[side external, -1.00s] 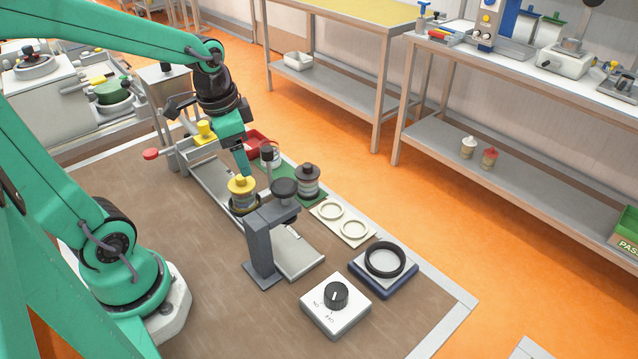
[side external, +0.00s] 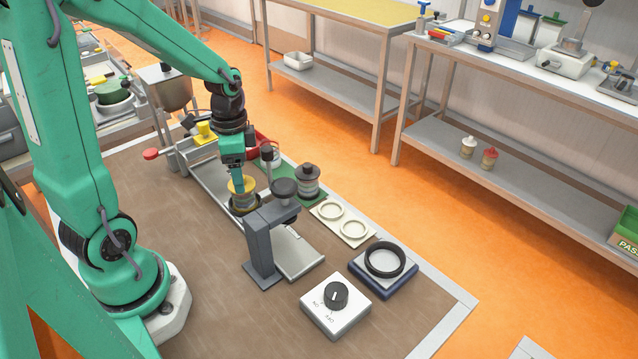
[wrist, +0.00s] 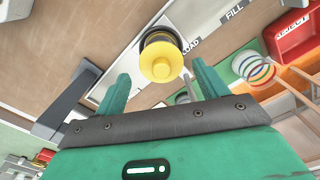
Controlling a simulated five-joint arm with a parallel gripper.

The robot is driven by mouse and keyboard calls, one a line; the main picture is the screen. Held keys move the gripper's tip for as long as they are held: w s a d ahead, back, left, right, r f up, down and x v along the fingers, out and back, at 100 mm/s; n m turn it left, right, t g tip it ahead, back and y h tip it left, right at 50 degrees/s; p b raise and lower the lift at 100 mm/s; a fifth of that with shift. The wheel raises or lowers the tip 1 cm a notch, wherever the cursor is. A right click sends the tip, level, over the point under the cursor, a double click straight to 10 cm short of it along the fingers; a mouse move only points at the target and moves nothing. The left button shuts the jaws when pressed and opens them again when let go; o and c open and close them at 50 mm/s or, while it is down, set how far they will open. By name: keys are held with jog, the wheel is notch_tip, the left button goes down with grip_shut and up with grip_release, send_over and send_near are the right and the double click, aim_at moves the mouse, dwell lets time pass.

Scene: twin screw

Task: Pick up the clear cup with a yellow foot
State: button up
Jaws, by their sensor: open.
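The cup with a yellow foot (side external: 242,187) stands foot up in a dark round seat on the metal track in the side external view. Its walls look clear with pale contents, partly hidden by my gripper. In the wrist view the yellow foot (wrist: 161,61) lies ahead, roughly centred between my fingers, with a dark ring around it. My gripper (side external: 237,186) points down just above the cup, close to its foot. The fingers are open and spread on either side in the wrist view (wrist: 160,80). I cannot tell whether either finger touches the cup.
A grey post with a dark round head (side external: 285,188) stands close right of the cup. A dark-topped cup (side external: 308,180) is on a green pad behind. A plate with two rings (side external: 343,221), a knob box (side external: 335,300) and a black ring (side external: 385,260) lie nearer right. The red reject bin (wrist: 295,36) is at right.

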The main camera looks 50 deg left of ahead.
aim_at(244, 196)
jog(key=shift+f, duration=0.45)
jog(key=shift+f, duration=2.6)
jog(key=c, duration=0.9)
